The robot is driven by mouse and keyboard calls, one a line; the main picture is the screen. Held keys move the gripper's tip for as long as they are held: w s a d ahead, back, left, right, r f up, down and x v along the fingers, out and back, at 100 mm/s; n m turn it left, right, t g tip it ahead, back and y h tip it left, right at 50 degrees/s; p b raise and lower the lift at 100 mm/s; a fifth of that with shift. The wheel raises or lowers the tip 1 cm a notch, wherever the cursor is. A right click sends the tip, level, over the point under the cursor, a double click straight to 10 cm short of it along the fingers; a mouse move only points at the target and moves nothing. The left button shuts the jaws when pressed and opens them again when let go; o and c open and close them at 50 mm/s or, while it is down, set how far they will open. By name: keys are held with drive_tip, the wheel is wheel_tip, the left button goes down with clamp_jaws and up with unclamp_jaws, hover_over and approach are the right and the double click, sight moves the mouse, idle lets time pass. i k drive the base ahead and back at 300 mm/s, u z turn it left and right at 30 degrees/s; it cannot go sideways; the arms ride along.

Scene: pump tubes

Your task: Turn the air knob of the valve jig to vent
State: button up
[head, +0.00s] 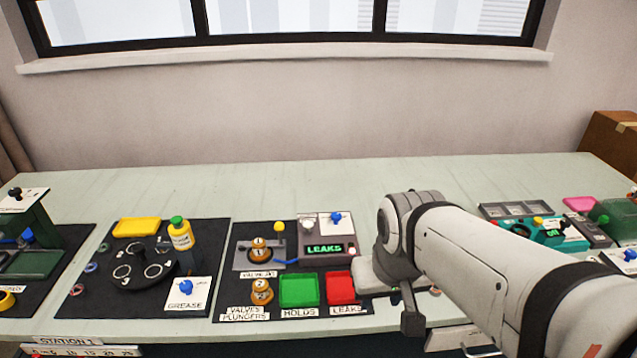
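The valve jig (243,262) stands on a dark mat in the middle of the bench, with a brass valve (258,247) seated on it. A yellow ball-topped lever (278,227) stands beside the valve. A grey box (313,256) adjoins it on the right, joined by a blue tube. The plate's lettering is too small to read. My gripper (411,320) is right of the box, apart from the knob, mostly hidden by my arm; its fingers are unclear.
A green HOLDS tray (299,304) and a red LEAKS tray (341,302) lie in front of the box. A brass valve (262,290) stands left of them. The grease station (187,305) is further left. My arm covers the bench on the right.

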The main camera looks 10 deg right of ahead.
sight(336, 217)
drive_tip(key=u, duration=0.9)
drive_tip(key=k, duration=0.6)
drive_tip(key=z, duration=0.95)
drive_tip(key=i, duration=0.95)
drive_tip(key=z, duration=0.05)
